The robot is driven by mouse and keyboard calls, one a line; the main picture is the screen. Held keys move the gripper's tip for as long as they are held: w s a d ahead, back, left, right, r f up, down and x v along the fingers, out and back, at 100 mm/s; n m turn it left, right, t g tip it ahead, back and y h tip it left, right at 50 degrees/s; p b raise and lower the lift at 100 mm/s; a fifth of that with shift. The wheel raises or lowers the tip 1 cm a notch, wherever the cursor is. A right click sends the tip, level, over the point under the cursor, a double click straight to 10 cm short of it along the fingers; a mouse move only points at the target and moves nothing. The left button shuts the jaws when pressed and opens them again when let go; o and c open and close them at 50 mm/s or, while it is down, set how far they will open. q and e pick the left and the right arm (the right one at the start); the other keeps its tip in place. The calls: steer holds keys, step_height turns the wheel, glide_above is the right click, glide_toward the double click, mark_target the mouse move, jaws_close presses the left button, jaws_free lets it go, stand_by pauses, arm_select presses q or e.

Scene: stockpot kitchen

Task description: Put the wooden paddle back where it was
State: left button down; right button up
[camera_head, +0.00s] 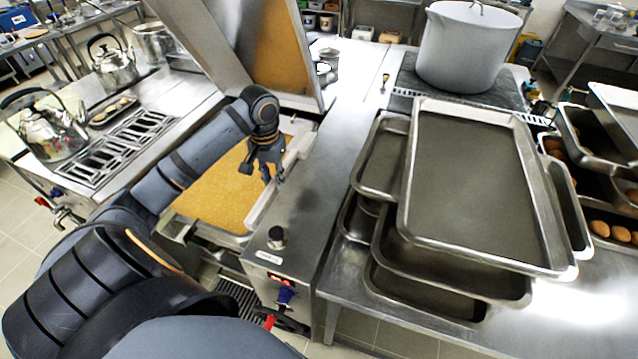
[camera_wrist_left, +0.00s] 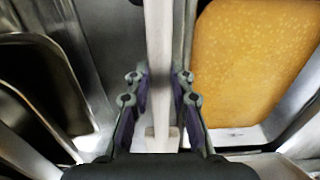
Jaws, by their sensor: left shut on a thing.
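The wooden paddle is a long pale bar (camera_head: 262,206) along the right inner side of the pan (camera_head: 207,230) in the head view. It also runs up the middle of the left wrist view (camera_wrist_left: 158,40). My left gripper (camera_head: 273,175) is shut on the paddle, with its two fingers on either side of the bar in the wrist view (camera_wrist_left: 158,105). The pan holds a bubbly orange-yellow food (camera_head: 215,192). I cannot tell whether the paddle touches the food or the rim. My right gripper is not in view.
The pan's raised lid (camera_head: 290,55) stands close behind my left gripper. Stacked metal trays (camera_head: 470,190) cover the counter at right. A large stockpot (camera_head: 465,50) stands behind them. Kettles (camera_head: 50,130) stand at left. A narrow clear steel strip (camera_head: 325,185) lies right of the pan.

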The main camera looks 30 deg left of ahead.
arm_select(q)
steer(key=w+d+f, duration=0.1)
steer(key=w+f, duration=0.2)
steer(key=w, duration=0.1)
steer(key=w+d+f+b, duration=0.1)
steer(key=w+f, duration=0.1)
steer(key=w, duration=0.2)
steer(key=w+d+f, duration=0.2)
steer(key=w+f, duration=0.1)
steer(key=w, duration=0.1)
steer(key=shift+w+f, duration=0.2)
steer(key=shift+f, duration=0.1)
steer(key=shift+w+f, duration=0.1)
steer(key=shift+f, duration=0.1)
steer(key=shift+w+d+f, duration=0.2)
steer(key=shift+d+f, duration=0.05)
steer(key=shift+f, duration=0.1)
step_height(320, 180, down, 2)
steer(key=shift+f+p, duration=0.25)
steer(key=shift+p, duration=0.25)
steer(key=shift+a+f, duration=0.1)
steer(key=shift+f, duration=0.15)
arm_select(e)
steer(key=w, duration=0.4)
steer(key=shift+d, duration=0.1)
arm_select(q)
steer(key=c, duration=1.2)
jaws_free()
steer(key=shift+f, duration=0.1)
